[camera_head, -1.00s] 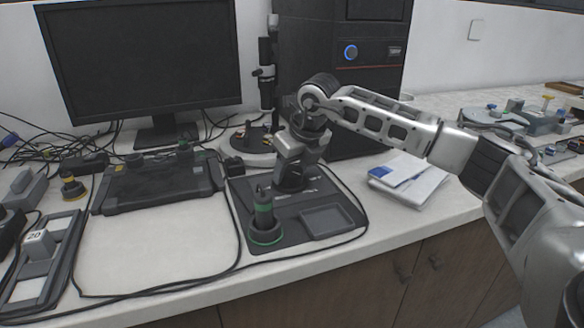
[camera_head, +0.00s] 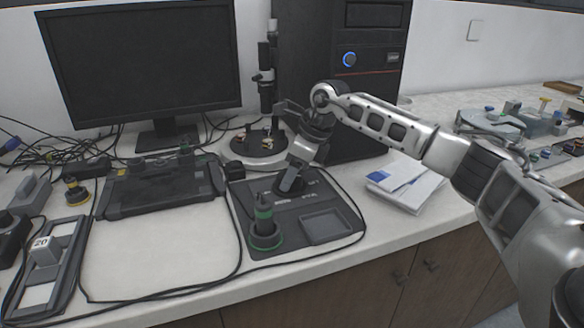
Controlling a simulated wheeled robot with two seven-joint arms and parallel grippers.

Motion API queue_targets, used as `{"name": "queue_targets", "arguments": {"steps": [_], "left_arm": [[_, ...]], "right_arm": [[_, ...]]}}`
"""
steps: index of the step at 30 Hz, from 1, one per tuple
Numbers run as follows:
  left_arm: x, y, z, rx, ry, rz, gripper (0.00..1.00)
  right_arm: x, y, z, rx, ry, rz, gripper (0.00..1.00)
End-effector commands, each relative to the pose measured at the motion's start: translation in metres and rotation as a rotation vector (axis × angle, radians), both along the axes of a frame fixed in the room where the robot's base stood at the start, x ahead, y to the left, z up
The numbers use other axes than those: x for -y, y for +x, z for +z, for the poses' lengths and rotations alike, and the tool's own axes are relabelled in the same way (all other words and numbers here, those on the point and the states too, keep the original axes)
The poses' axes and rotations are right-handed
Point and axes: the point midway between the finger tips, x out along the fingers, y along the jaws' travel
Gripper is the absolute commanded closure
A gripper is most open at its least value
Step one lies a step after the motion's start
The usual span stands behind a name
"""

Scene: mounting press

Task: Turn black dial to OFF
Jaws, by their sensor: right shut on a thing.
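The dark control panel (camera_head: 285,241) lies flat on the white counter. My right gripper (camera_head: 287,187) comes down over the panel's back part and is shut on the black dial (camera_head: 281,191), which it mostly hides. Small light lettering shows on the panel beside it, too small to read. A black knob with a green ring (camera_head: 264,226) stands at the panel's front left, apart from the gripper. A shallow square recess (camera_head: 326,227) is at the panel's front right. My left gripper is not in view.
A monitor (camera_head: 140,62) and a dark computer tower (camera_head: 372,40) stand behind. A round-based stand (camera_head: 262,142) is just behind the panel. Papers (camera_head: 404,188) lie to the right. Cables loop around the panel.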

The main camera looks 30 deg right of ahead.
Motion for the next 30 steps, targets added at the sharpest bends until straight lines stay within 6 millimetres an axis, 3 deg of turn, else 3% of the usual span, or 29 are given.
{"name": "queue_targets", "arguments": {"steps": [15, 30], "left_arm": [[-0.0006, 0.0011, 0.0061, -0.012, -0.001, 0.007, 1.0], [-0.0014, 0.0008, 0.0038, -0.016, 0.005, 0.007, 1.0]], "right_arm": [[0.0017, 0.0031, 0.0025, 0.005, 0.002, 0.37, 0.71], [0.0019, 0.0035, 0.0022, 0.007, -0.001, 0.462, 0.71]]}}
